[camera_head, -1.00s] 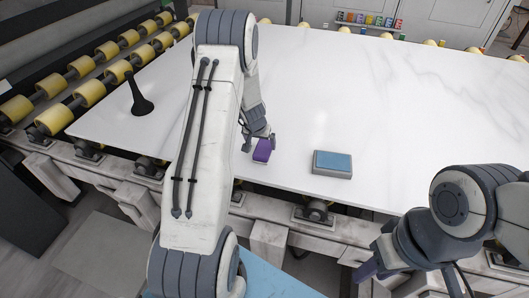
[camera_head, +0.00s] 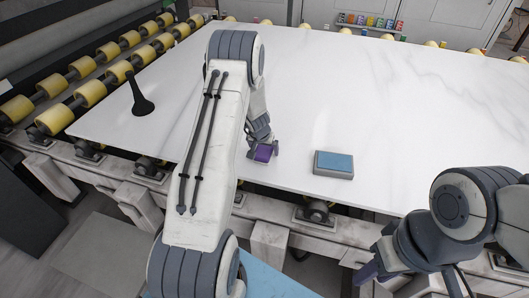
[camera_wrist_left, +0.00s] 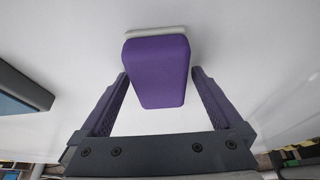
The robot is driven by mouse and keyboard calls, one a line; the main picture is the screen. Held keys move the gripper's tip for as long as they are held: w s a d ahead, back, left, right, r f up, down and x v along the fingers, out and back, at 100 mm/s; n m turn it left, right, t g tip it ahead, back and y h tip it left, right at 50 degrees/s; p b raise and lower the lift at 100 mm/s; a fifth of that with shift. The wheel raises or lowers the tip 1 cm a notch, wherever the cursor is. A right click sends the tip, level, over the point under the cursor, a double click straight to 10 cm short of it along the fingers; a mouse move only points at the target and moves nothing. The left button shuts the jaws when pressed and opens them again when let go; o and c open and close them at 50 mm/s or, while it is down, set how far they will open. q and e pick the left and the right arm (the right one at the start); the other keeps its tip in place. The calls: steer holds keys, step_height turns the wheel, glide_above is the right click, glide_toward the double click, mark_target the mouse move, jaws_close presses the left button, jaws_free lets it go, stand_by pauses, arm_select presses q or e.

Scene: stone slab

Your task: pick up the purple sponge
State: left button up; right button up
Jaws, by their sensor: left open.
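The purple sponge (camera_head: 263,153) lies on the white slab near its front edge, partly hidden by my left gripper in the head view. In the left wrist view the sponge (camera_wrist_left: 158,72) is a purple block with a pale layer at its far end. My left gripper (camera_wrist_left: 160,82) is open, with one finger on each side of the sponge's near part. The left finger is very close to it; contact is unclear. My right gripper (camera_head: 366,270) is low at the bottom right of the head view, away from the slab's top; its jaw opening is unclear.
A blue-topped grey block (camera_head: 333,164) lies on the slab right of the sponge. A black tool (camera_head: 139,98) stands at the slab's left. Yellow rollers (camera_head: 88,91) line the left side. The slab's middle and back (camera_head: 390,95) are clear.

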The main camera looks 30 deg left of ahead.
mark_target(264, 147)
arm_select(q)
steer(key=shift+f, duration=0.1)
steer(key=c, duration=1.3)
steer(key=shift+o, duration=0.2)
steer(key=shift+r+p, duration=0.55)
steer(key=shift+r, duration=0.1)
step_height(264, 147, up, 4)
steer(key=p, duration=0.3)
steer(key=shift+r, duration=0.1)
steer(key=w+d+r+p, duration=0.2)
steer(key=d+r+p, duration=0.4)
steer(key=d+p, duration=0.5)
steer(key=shift+d+p, duration=0.25)
steer(key=shift+p, duration=0.4)
